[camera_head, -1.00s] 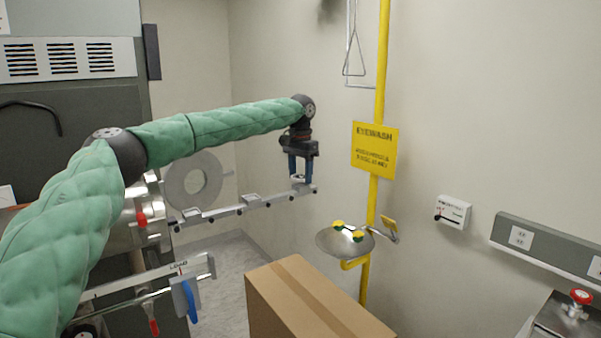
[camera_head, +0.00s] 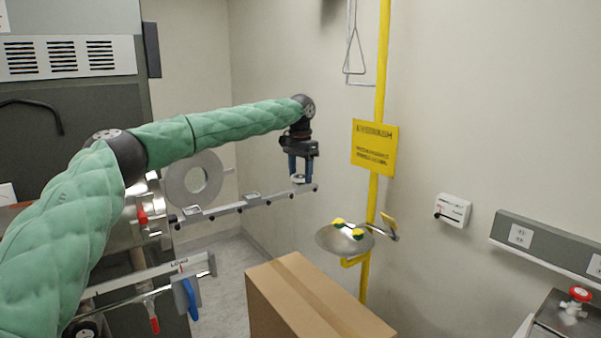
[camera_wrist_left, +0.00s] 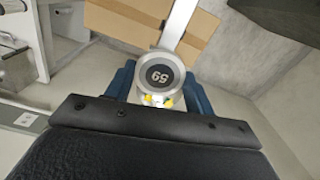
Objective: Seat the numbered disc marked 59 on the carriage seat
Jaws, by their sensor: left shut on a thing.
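In the head view the disc (camera_head: 300,180) is at the right end of a long metal rail (camera_head: 225,208), over or on the seat there. I cannot tell whether it touches the seat, which the disc and fingers hide. Two other small seats (camera_head: 251,196) sit further left along the rail. My right gripper is out of view.
A cardboard box (camera_head: 290,285) stands below the rail. A yellow eyewash pipe (camera_head: 372,215) with a metal bowl (camera_head: 338,242) stands to the right. Left are a round metal flange (camera_head: 172,185) and a lower bar with a blue handle (camera_head: 189,298).

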